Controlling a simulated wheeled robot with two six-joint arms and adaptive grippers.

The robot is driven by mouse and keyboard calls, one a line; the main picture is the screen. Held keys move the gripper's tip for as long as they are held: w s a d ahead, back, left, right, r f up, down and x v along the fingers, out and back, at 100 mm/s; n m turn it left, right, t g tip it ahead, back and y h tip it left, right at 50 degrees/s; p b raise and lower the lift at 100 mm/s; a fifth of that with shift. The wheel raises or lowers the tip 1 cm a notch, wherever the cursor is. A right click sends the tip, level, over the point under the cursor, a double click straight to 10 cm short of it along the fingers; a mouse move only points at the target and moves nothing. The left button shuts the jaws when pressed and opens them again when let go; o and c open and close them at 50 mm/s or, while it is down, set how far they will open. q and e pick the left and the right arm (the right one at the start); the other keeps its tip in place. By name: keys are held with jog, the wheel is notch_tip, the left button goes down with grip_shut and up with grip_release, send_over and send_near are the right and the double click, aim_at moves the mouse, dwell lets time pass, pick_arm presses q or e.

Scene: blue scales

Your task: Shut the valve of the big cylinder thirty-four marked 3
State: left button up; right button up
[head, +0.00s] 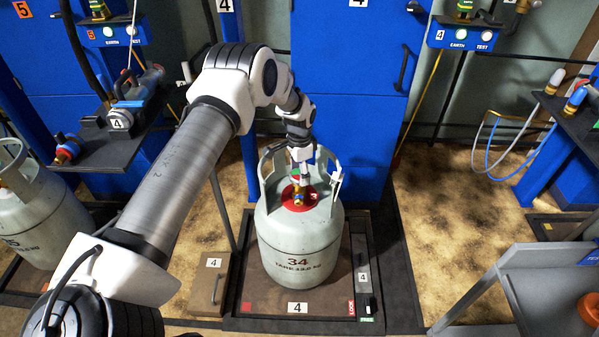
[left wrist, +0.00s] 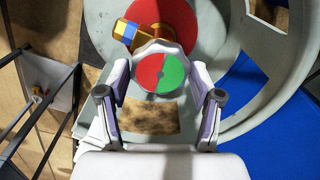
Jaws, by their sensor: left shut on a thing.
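The big grey cylinder (head: 299,243) marked 34 stands upright on a scale (head: 240,318) whose plates read 4; I see no 3 on it. A red disc (head: 289,202) surrounds its brass valve (head: 299,199). In the left wrist view the valve's round handwheel (left wrist: 160,74) has a half red, half green top; the brass body (left wrist: 127,33) and red disc (left wrist: 165,20) lie behind it. My left gripper (head: 298,163) reaches down inside the cylinder's collar. Its two fingers (left wrist: 161,82) are shut on opposite sides of the handwheel. My right gripper is out of view.
The grey collar (head: 335,178) rises around the valve, close to my gripper. A blue cabinet (head: 345,90) stands behind. Another grey cylinder (head: 40,215) is at the left, and dark shelves with fittings (head: 110,140) flank the scale. Bare floor (head: 435,220) lies to the right.

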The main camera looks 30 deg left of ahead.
aim_at(299, 174)
pick_arm(q)
jog(key=shift+f+m, duration=0.1)
jog(key=shift+m, duration=0.7)
jog(key=o, duration=1.1)
jog(key=shift+o, duration=0.2)
notch_tip(299, 174, up, 12)
